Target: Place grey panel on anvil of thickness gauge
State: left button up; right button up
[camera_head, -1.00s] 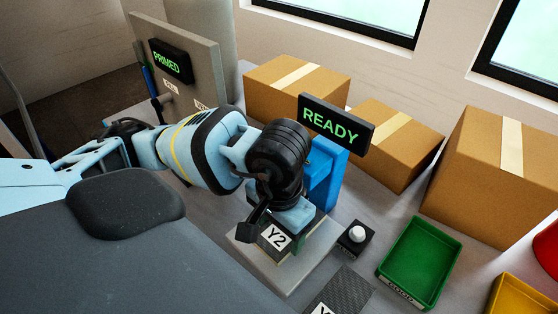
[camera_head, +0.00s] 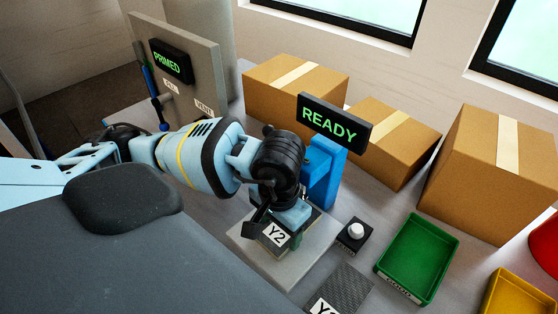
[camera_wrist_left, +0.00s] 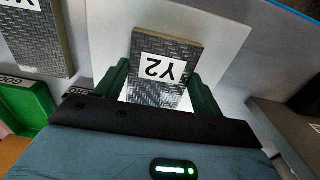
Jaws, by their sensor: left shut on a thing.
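The grey panel (camera_head: 262,241), a woven-textured plate with a white Y2 label, is in my left gripper (camera_head: 283,228) over the pale base plate of the thickness gauge (camera_head: 322,172). The gauge has a blue post and a READY display. In the left wrist view, the panel (camera_wrist_left: 147,87) sits between the green fingers of my left gripper (camera_wrist_left: 160,92), which is shut on it. The anvil is hidden behind the gripper and panel, so I cannot tell whether the panel touches it. My right gripper is out of view.
A black box with a white button (camera_head: 355,233) stands right of the gauge. Another woven panel (camera_head: 347,284) lies at the front. A green tray (camera_head: 418,258) and yellow tray (camera_head: 515,298) are at the right. Cardboard boxes (camera_head: 395,145) line the back.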

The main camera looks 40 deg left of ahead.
aim_at(279, 232)
pick_arm(q)
jog(key=shift+f, duration=0.2)
jog(key=o, duration=1.1)
jog(key=shift+r, duration=0.1)
notch_tip(279, 232, up, 12)
jog(key=shift+r, duration=0.1)
